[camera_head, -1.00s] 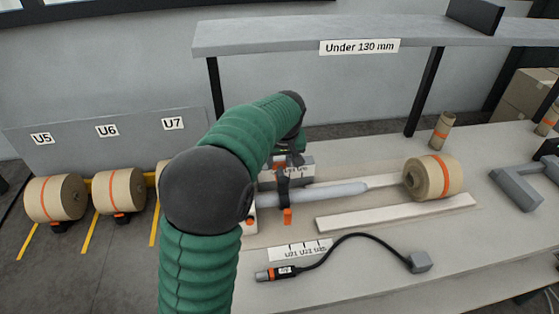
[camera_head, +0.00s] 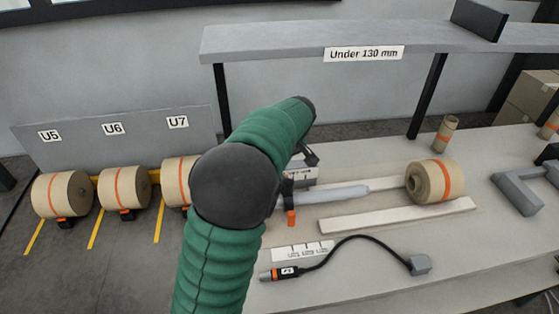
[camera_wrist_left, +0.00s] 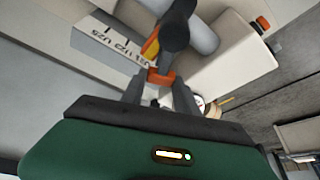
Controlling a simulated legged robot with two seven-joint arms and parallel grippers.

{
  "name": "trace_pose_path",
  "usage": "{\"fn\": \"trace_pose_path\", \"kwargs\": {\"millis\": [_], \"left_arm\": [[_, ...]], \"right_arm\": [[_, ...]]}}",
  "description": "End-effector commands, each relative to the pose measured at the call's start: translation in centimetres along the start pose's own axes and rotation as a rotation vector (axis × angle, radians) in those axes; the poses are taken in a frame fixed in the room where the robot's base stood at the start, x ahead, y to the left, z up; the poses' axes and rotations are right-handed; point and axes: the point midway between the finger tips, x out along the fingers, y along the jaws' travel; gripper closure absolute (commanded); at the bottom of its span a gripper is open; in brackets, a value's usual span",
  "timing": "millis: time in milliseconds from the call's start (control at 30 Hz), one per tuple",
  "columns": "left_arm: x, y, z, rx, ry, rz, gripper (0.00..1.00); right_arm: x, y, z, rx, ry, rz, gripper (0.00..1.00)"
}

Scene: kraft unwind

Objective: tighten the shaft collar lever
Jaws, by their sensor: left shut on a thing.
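The grey shaft (camera_head: 340,195) runs along the bench, with a kraft roll (camera_head: 437,181) at its right end. A dark collar (camera_head: 288,191) with an orange tab (camera_head: 291,217) sits around its left part, partly behind my left arm. In the left wrist view, the dark collar lever (camera_wrist_left: 175,38) with an orange end (camera_wrist_left: 160,78) stands out beside the shaft (camera_wrist_left: 196,34). My left gripper (camera_wrist_left: 160,88) is shut on the lever's orange end. In the head view, my left gripper (camera_head: 306,157) is largely hidden by its own arm. My right gripper is out of view.
A marked block (camera_wrist_left: 105,42) stands close to the gripper. A pale bar (camera_head: 398,214) and a cabled tool (camera_head: 285,272) lie in front of the shaft. A shelf (camera_head: 270,42) overhangs the bench. Rolls (camera_head: 60,194) stand at left; a grey bracket (camera_head: 518,190) at right.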

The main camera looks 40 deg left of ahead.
Motion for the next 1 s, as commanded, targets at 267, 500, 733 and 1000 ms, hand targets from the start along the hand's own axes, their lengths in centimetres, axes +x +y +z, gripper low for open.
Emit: {"fn": "trace_pose_path", "kwargs": {"millis": [267, 500, 733, 1000], "left_arm": [[-0.4, -1.6, 0.1, -0.239, -0.001, -0.105, 1.00], [-0.6, -2.8, 0.5, -0.443, 0.000, -0.189, 1.00], [-0.8, -3.7, 0.9, -0.602, 0.001, -0.254, 1.00], [-0.8, -4.2, 1.3, -0.715, 0.002, -0.298, 1.00]], "right_arm": [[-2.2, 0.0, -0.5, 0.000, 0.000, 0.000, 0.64], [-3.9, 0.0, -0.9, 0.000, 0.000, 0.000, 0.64], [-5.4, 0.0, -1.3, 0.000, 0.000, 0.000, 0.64], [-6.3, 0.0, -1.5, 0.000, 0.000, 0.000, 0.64]]}}
